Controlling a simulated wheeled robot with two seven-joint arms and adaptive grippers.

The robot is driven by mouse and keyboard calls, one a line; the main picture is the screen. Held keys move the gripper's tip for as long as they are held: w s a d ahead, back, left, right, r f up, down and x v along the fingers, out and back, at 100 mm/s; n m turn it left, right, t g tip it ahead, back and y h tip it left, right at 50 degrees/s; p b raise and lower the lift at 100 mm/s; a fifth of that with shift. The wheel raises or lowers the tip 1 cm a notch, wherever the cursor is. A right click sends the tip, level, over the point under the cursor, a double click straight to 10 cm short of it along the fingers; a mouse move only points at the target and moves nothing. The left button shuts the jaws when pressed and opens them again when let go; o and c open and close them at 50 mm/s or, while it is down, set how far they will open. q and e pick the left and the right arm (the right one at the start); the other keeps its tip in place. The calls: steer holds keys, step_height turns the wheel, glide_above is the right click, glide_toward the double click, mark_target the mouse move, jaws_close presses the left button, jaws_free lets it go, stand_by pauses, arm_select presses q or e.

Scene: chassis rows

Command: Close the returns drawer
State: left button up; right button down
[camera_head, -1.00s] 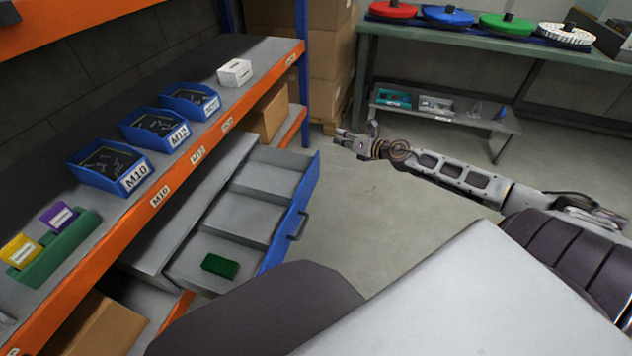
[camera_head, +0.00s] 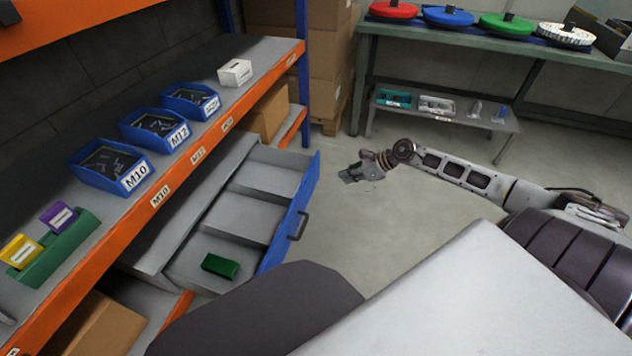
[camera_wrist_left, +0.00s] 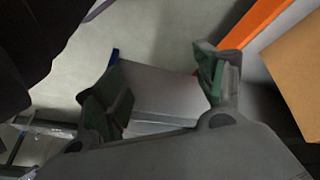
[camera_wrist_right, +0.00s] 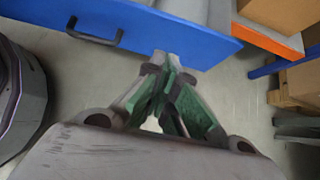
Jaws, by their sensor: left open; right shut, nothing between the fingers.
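The returns drawer stands pulled out below the orange-edged shelf. Its blue front (camera_head: 290,215) with a dark handle (camera_head: 299,226) faces right. Inside are grey compartments, and a green block (camera_head: 221,265) lies in the nearest one. My right gripper (camera_head: 349,176) is shut and empty, to the right of the drawer front and apart from it in the head view. In the right wrist view the shut fingers (camera_wrist_right: 170,75) point toward the blue front (camera_wrist_right: 150,30), with the handle (camera_wrist_right: 95,35) to their left. My left gripper (camera_wrist_left: 160,85) shows open in the left wrist view; it is hidden in the head view.
The shelf (camera_head: 205,150) above carries blue bins (camera_head: 110,165), a white box (camera_head: 235,72) and a green holder (camera_head: 55,245). A green workbench (camera_head: 480,38) with spools stands at the back, a low bench (camera_head: 445,112) below it. The floor right of the drawer is clear.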

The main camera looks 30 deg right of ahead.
arm_select(q)
steer(key=shift+f, duration=0.1)
arm_select(e)
steer(key=shift+w+a, duration=0.1)
steer(key=b, duration=0.6)
glide_toward(306, 185)
steer(key=shift+d+x, duration=0.2)
steer(key=shift+x, duration=2.25)
arm_select(q)
step_height(306, 185, down, 11)
steer(key=d+n+t+h, duration=0.1)
steer(key=d+t, duration=0.1)
steer(key=shift+w+d, duration=0.2)
steer(key=shift+w+h, duration=0.2)
steer(key=shift+h, duration=0.1)
